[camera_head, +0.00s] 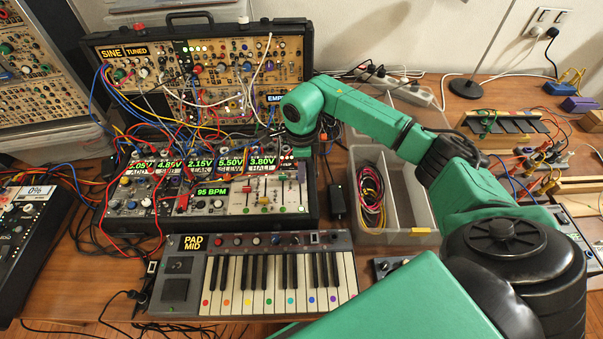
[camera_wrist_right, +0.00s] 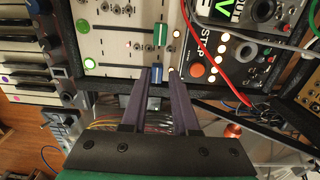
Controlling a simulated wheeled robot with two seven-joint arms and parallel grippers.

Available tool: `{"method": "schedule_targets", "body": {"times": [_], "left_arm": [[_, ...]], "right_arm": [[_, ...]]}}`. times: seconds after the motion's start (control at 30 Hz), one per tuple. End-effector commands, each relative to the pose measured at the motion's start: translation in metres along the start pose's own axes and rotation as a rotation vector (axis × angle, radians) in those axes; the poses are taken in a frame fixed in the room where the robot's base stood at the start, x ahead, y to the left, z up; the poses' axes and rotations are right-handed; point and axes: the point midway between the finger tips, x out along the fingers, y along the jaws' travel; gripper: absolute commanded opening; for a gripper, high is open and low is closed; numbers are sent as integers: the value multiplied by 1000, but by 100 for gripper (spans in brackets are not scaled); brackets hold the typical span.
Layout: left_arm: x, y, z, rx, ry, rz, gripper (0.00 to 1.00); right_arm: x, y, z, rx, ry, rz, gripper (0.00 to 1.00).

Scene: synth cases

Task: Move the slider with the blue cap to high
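The slider panel (camera_head: 292,200) is on the right of the lower synth case in the head view. In the right wrist view, the blue cap (camera_wrist_right: 155,73) sits at the tips of my right gripper (camera_wrist_right: 159,74), nearer the left finger. The fingers look apart, with a gap between them; I cannot tell whether they touch the cap. A teal-green cap (camera_wrist_right: 160,33) stands on the panel just above it in that view. In the head view my right wrist hangs over the panel's upper right end and hides the fingertips and blue cap. My left gripper is not in view.
A keyboard (camera_head: 175,288) lies in front of the case. Patch cables hang over the panels; a red cable (camera_wrist_right: 196,40) and a grey one run close to the fingers. A cable bin (camera_head: 412,237) stands to the right.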

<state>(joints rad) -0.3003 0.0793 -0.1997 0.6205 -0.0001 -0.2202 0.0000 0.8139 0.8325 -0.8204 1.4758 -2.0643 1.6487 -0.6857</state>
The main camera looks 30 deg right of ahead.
Motion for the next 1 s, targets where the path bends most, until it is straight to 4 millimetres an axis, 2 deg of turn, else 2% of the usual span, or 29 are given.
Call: {"method": "schedule_targets", "body": {"times": [0.37, 0.47, 0.67, 1.0], "left_arm": [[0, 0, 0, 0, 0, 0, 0], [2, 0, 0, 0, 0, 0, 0], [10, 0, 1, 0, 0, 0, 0], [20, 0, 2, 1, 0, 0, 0]], "right_arm": [[-1, 0, 0, 0, 0, -1, 48], [-7, -1, 0, 0, -1, -2, 48], [-43, -1, 0, 0, -2, -6, 48], [-125, -1, 0, 1, -2, -5, 48]]}}
